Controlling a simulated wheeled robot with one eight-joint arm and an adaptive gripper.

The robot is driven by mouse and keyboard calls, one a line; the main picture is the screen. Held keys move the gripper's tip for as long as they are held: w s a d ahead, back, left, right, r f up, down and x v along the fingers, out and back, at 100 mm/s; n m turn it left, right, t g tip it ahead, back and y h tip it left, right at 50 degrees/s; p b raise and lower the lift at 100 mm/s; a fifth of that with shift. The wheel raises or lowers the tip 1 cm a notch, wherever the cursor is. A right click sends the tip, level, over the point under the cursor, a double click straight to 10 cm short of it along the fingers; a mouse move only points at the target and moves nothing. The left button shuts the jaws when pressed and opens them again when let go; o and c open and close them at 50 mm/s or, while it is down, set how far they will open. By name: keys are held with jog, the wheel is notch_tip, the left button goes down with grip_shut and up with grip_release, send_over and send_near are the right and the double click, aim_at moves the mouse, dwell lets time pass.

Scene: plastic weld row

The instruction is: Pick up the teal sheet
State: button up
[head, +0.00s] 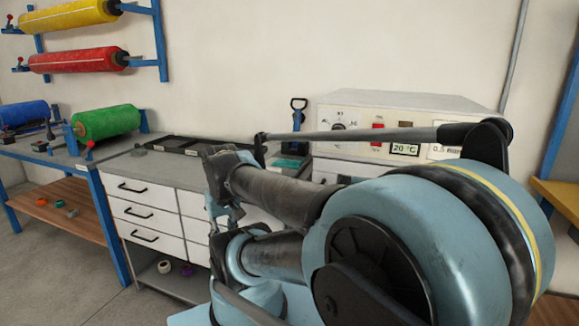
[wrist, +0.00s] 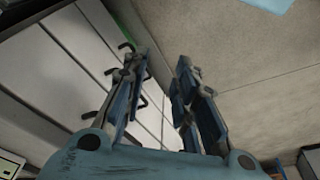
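A small teal piece (head: 288,163), which looks like the teal sheet, lies on the grey counter just left of the white machine. My arm hides part of the area around it. My gripper (wrist: 158,70) is open in the wrist view, with its two fingers well apart and nothing visible between them. It hangs in front of the white drawers, apart from the teal piece. In the head view my arm largely covers the gripper. I cannot make out the teal sheet in the wrist view.
The white drawer unit (head: 152,215) stands under the counter. A black tray (head: 190,148) lies on top. The white machine (head: 390,125) with dials stands behind my arm. A blue bench (head: 62,152) with green and blue rolls is at left.

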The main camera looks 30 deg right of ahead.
jog(key=w+d+r+m, duration=0.3)
jog(key=w+d+r, duration=0.4)
jog(key=r, duration=0.4)
jog(key=w+d+r+m+g, duration=0.1)
jog(key=w+d+r+m, duration=0.1)
jog(key=w+d+r, duration=0.4)
jog(key=w+d+r+m, duration=0.1)
jog(key=w+d+r, duration=0.2)
jog(key=d, duration=0.5)
jog(key=w+d+r+m+g, duration=0.1)
jog(key=w+d+r+m, duration=0.1)
jog(key=w+d+r, duration=0.3)
jog(key=w+d+m, duration=0.1)
jog(key=d+m, duration=0.1)
jog(key=d, duration=1.1)
jog(key=f, duration=1.1)
jog(key=shift+a, duration=0.25)
jog(key=shift+s+d+f, duration=0.1)
jog(key=shift+d+f, duration=0.05)
jog(key=shift+f, duration=1.15)
jog(key=shift+s+d+f, duration=0.1)
jog(key=shift+f, duration=1.2)
grip_shut()
